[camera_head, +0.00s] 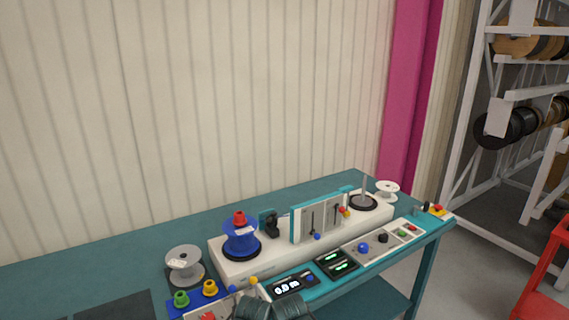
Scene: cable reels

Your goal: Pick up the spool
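A blue spool (240,241) stands upright on a dark round base at the left end of the white winding machine (283,256), with a red knob (239,218) on top. A pale grey spool (185,265) stands on the table left of the machine. A small white spool (387,190) sits at the far right end, behind a bare upright spindle (365,190) on a dark disc. Neither of my grippers can be made out. A dark rounded shape (272,308) is cut off at the bottom edge; I cannot tell what it is.
The teal table (105,257) is bare at the back left. Green and yellow knobs stand in front of the grey spool. Control panels with displays and buttons line the front edge. A ribbed wall (180,110) stands behind; a white reel rack (480,130) and a red frame (545,275) are right.

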